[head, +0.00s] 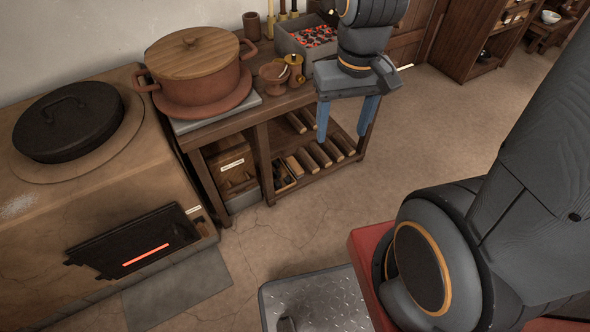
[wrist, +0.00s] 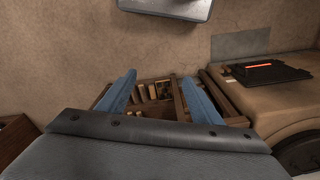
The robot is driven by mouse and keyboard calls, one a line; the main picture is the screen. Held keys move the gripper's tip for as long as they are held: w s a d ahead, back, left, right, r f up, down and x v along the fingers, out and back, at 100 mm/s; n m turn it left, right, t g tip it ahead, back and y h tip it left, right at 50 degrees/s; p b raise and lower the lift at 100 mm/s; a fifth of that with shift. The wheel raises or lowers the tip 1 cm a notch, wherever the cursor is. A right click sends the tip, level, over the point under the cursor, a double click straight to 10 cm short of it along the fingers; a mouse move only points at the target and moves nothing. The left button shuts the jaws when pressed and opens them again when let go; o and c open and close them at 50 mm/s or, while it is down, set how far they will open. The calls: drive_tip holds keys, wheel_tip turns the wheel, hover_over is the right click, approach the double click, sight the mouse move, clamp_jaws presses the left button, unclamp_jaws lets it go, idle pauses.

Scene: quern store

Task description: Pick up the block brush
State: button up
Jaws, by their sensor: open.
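My gripper (head: 344,130) is open and empty, its two blue fingers pointing down at the front right of the wooden shelf table (head: 262,150). It also shows in the wrist view (wrist: 159,80), with the shelf table beyond and between the fingers. Several brown, block-like pieces (head: 320,156) lie in a row on the table's lower shelf, with more on the level above. Light wooden pieces (wrist: 153,91) also show between the fingers in the wrist view. I cannot tell which thing, if any, is the block brush.
A lidded terracotta pot (head: 195,85), small cups (head: 274,75) and a grey bin of glowing coals (head: 312,38) crowd the tabletop. A clay stove (head: 130,215) with a black lidded pan (head: 68,122) stands left. A metal-topped step (head: 315,300) is in front.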

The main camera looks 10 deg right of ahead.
drive_tip(key=w+f+t+b, duration=0.1)
drive_tip(key=w+f+b, duration=0.3)
drive_tip(key=f+b, duration=0.5)
drive_tip(key=w+f+b, duration=0.4)
drive_tip(key=f+b, duration=0.4)
drive_tip(key=f, duration=0.2)
drive_tip(key=n+t+y+b, duration=0.1)
drive_tip(key=n+t+b, duration=0.25)
drive_tip(key=b, duration=0.95)
hover_over(295, 164)
drive_tip(key=s, duration=0.4)
drive_tip(key=shift+g, duration=0.45)
drive_tip(key=f, duration=4.3)
drive_tip(key=shift+d, duration=0.3)
drive_tip(key=x, duration=0.2)
drive_tip(key=shift+w+a+f+b, duration=0.1)
drive_tip(key=shift+f+b, duration=0.25)
drive_tip(key=shift+b, duration=0.05)
drive_tip(key=shift+b+x, duration=1.75)
drive_tip(key=shift+x, duration=1.1)
drive_tip(key=shift+r, duration=0.1)
